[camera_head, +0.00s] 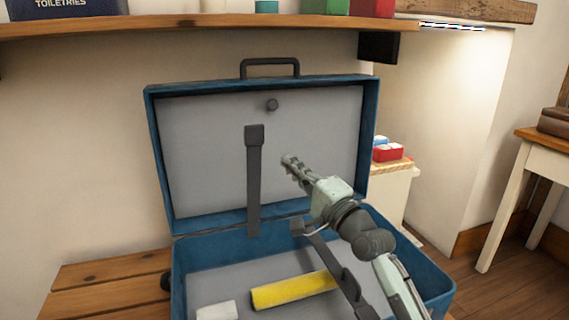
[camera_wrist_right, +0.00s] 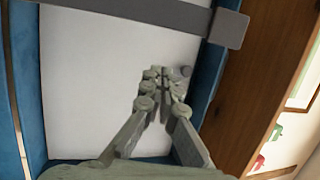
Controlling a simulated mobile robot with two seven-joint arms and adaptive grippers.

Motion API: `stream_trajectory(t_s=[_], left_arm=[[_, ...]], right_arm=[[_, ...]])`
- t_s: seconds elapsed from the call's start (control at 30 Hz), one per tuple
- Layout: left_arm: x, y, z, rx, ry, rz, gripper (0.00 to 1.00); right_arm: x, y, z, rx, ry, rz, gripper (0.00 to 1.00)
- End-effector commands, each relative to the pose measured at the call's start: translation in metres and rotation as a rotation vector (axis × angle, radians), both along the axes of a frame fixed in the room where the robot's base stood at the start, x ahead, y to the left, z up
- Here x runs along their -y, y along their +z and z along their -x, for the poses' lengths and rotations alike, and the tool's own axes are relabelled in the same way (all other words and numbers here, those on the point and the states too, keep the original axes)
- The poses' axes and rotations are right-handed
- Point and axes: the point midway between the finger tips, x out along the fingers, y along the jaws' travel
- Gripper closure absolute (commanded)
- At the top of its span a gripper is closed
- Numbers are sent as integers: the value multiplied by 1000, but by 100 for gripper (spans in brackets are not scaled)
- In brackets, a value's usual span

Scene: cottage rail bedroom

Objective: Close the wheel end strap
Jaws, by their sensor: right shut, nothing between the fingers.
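A blue suitcase (camera_head: 163,165) lies open with its lid raised. One dark strap (camera_head: 254,185) stands upright in front of the lid's grey lining, its square end (camera_head: 254,135) at the top. It is nearer the dark wheel-like part (camera_head: 167,283) at the case's left. A second dark strap (camera_head: 340,270) slants across the right of the base, partly hidden by my right arm. My right gripper (camera_head: 287,160) is shut and empty, right of the upright strap and apart from it. In the right wrist view its fingertips (camera_wrist_right: 160,73) point toward the lining, and a strap (camera_wrist_right: 130,14) crosses the top.
A yellow item (camera_head: 292,290) and a white item (camera_head: 217,311) lie in the base. A wooden shelf (camera_head: 200,24) with boxes runs above the lid. A small stand with red and blue items (camera_head: 387,152) is behind right. Wooden slats (camera_head: 100,285) are at left.

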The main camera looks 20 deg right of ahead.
Motion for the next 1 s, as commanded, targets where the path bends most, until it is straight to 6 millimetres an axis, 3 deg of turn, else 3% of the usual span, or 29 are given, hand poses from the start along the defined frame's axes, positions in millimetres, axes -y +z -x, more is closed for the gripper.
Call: stream_trajectory(t_s=[0.37,0.6,1.0], left_arm=[[3,2,-3,19,-6,7,19],[-7,-5,7,-42,13,-16,19],[-9,-8,9,-56,18,-20,19]], right_arm=[[-20,18,-76,1,0,1,100],[-47,12,-54,0,1,-2,100],[-52,11,-51,-1,0,0,100]])
